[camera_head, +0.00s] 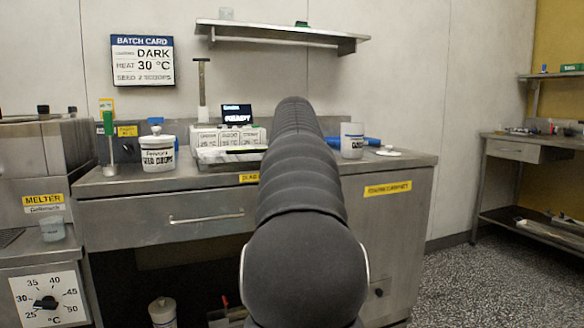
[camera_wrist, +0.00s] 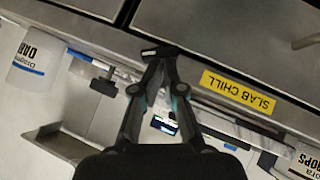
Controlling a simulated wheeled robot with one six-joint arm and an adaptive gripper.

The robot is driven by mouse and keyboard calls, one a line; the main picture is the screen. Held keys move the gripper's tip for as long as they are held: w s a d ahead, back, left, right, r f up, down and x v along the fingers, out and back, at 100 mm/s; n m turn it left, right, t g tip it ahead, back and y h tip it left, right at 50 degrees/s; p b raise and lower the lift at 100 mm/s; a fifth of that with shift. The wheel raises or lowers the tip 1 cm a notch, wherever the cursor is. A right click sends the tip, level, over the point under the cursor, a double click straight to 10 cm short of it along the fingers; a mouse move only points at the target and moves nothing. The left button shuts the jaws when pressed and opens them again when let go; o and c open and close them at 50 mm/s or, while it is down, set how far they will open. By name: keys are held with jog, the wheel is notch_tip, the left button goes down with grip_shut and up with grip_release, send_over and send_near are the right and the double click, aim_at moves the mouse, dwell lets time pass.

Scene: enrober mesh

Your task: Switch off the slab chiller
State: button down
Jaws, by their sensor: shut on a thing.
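The yellow slab chiller label (camera_head: 249,177) is on the counter's front edge, partly hidden by my arm. It shows upside down in the wrist view (camera_wrist: 238,91), to the right of my gripper (camera_wrist: 160,52). My gripper's fingers come together at the front edge and are shut on a small dark piece (camera_wrist: 149,52), which looks like the chiller's switch. The fingers cover most of it, so its setting cannot be read. In the head view my arm hides the gripper. A small display (camera_head: 237,114) reading READY stands behind on the counter.
A white seed drops tub (camera_head: 159,155) stands left on the counter, a white pot (camera_head: 352,141) right, beside a loose lid (camera_head: 391,151). The drawer handle (camera_head: 206,218) sticks out below. The melter dial (camera_head: 46,302) is at far left. Open floor (camera_head: 465,285) lies right.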

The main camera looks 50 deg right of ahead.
jog(key=shift+s+d+f, duration=0.15)
jog(key=shift+d+f, duration=0.05)
jog(key=shift+f, duration=0.3)
jog(key=s+a+r+p, duration=0.3)
jog(key=a+r, duration=0.5)
jog(key=r, duration=0.2)
jog(key=shift+s+a+r+p, duration=0.2)
jog(key=shift+a+r+p, duration=0.05)
jog(key=shift+r+p, duration=0.1)
